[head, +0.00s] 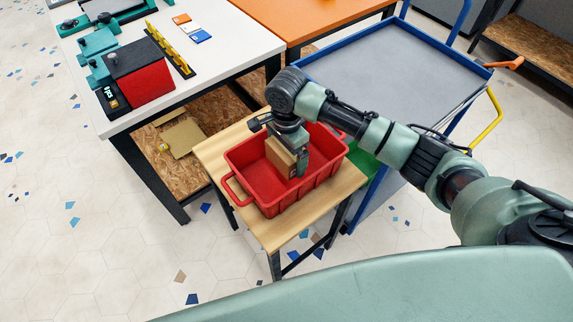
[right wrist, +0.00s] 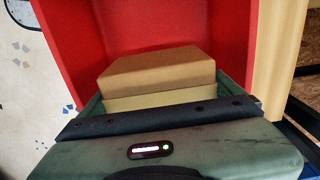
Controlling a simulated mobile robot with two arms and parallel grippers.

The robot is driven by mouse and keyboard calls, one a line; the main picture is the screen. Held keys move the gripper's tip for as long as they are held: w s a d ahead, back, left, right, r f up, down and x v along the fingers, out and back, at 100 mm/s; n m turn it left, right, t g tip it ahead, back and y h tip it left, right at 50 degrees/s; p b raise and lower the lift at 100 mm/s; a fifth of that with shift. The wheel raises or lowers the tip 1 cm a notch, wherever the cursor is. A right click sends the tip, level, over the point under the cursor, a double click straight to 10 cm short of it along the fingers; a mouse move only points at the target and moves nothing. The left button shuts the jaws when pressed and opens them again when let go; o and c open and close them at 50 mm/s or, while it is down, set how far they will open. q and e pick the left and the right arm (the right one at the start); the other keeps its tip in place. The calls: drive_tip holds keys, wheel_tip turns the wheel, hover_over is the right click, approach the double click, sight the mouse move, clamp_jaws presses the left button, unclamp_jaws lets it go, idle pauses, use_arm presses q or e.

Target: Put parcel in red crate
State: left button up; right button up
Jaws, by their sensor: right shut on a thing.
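The red crate (head: 238,167) stands on a small wooden table in the middle of the head view. The parcel (head: 280,158), a brown cardboard box, is inside the crate's outline, between the crate walls. My right gripper (head: 294,158) reaches down over the crate and is shut on the parcel. In the right wrist view the parcel (right wrist: 157,72) sits at the gripper, with the red crate (right wrist: 215,20) around and beyond it. I cannot tell whether the parcel touches the crate floor. My left gripper is not in view.
The wooden table (head: 216,155) has a little bare top around the crate. A white table (head: 225,45) with a red-and-black box (head: 140,75) stands at the left. A blue-framed grey cart (head: 385,65) stands behind at the right. Something green (head: 363,160) shows beside the crate.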

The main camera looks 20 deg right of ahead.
wheel_tip(320, 180, down, 5)
drive_tip(key=shift+f, duration=0.1)
idle(0.3)
drive_tip(key=o, duration=1.4)
drive_tip(key=shift+f, duration=0.1)
wheel_tip(320, 180, up, 12)
drive_tip(key=shift+r, duration=0.2)
